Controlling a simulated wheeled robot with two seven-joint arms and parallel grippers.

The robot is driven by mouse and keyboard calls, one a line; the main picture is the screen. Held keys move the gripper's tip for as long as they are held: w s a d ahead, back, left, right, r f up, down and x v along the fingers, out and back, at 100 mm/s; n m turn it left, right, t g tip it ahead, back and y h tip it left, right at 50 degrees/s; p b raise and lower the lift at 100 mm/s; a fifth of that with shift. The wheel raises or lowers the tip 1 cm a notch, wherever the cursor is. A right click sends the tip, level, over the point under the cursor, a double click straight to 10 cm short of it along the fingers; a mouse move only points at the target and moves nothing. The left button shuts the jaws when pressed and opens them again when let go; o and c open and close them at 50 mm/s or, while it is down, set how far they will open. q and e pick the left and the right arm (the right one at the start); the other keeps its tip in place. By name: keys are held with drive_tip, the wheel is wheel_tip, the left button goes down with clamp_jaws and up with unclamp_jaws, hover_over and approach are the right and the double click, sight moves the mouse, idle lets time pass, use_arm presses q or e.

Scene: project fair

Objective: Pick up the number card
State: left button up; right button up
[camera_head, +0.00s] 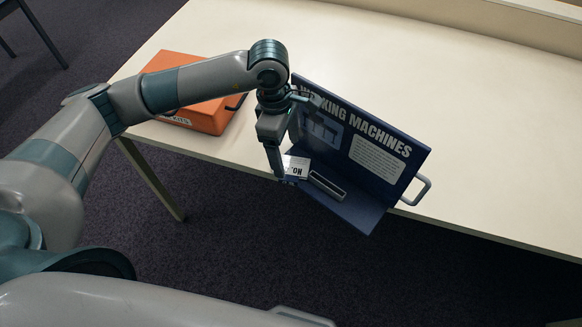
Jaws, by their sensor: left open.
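The number card (298,167) is a small white card with dark lettering, partly hidden behind my left gripper. It is at the left end of the base of a dark blue display stand (352,213) headed "WORKING MACHINES". My left gripper (279,172) points down just left of the card, its fingertips close to it. The gripper is open; I cannot tell whether it touches the card. My right gripper is not in view.
An orange case (205,118) lies to the left, partly behind my arm. The cream table (470,110) is clear behind and right of the stand.

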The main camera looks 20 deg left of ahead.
sight(291, 169)
use_arm(q)
drive_tip(key=shift+d+f+p, duration=0.1)
drive_tip(key=shift+f+p, duration=0.1)
drive_tip(key=shift+p, duration=0.3)
drive_tip(key=shift+d+f+p, duration=0.1)
drive_tip(key=shift+f+p, duration=0.55)
drive_tip(key=shift+p, duration=0.1)
wheel_tip(291, 169, down, 2)
drive_tip(key=shift+d+p, duration=0.15)
drive_tip(key=shift+p, duration=0.4)
drive_tip(key=shift+f, duration=0.7)
drive_tip(key=c, duration=0.9)
drive_tip(key=shift+r, duration=0.15)
